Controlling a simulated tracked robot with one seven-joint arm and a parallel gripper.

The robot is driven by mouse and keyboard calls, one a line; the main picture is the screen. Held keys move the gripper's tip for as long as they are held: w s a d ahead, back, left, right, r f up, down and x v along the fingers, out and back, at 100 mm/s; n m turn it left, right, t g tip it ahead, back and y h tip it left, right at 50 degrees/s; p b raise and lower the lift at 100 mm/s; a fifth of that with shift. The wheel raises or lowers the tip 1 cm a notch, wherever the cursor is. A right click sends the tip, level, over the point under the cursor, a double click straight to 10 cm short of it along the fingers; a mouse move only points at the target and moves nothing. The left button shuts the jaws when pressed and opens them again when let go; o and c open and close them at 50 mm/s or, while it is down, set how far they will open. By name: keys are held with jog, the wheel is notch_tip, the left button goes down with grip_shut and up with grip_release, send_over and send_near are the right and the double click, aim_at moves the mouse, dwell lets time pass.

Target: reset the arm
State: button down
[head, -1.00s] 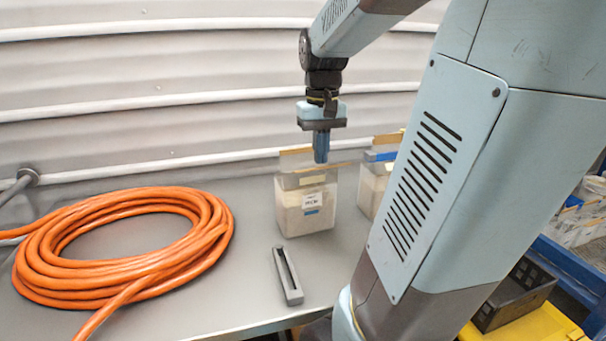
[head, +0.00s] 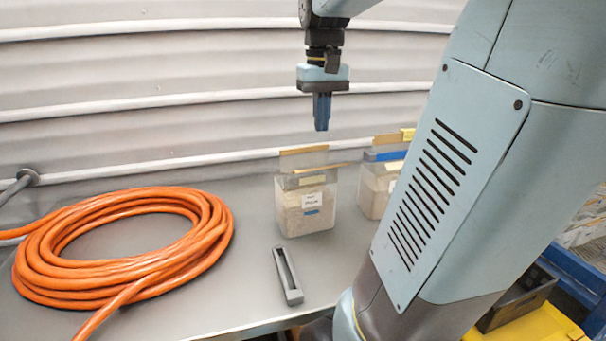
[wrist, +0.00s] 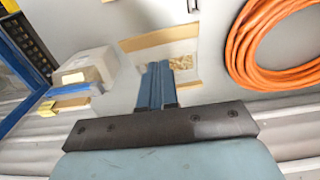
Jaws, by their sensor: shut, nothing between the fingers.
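My gripper (head: 321,112) hangs pointing down above the bench in the head view. Its blue fingers are together and hold nothing. It is above and apart from a clear hopper (head: 305,205) of pale substrate with a white and blue label. In the wrist view the shut fingers (wrist: 157,85) point toward that hopper's open top (wrist: 182,63), covering part of it.
A second hopper (head: 374,190) with a blue strip stands to the right, partly behind my arm. An orange hose coil (head: 120,285) lies at left. A grey slotted holder (head: 287,276) lies in front. A corrugated wall (head: 150,90) rises behind the bench.

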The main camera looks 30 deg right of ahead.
dwell(0.5)
jog(key=s+a+f+n+t, duration=0.1)
jog(key=s+a+f+t, duration=0.1)
jog(key=a, duration=0.5)
jog(key=s+a+f+n+t, duration=0.2)
jog(key=s+a+f, duration=0.3)
jog(key=a, duration=0.3)
jog(key=shift+s+t, duration=0.45)
jog(key=shift+t, duration=0.35)
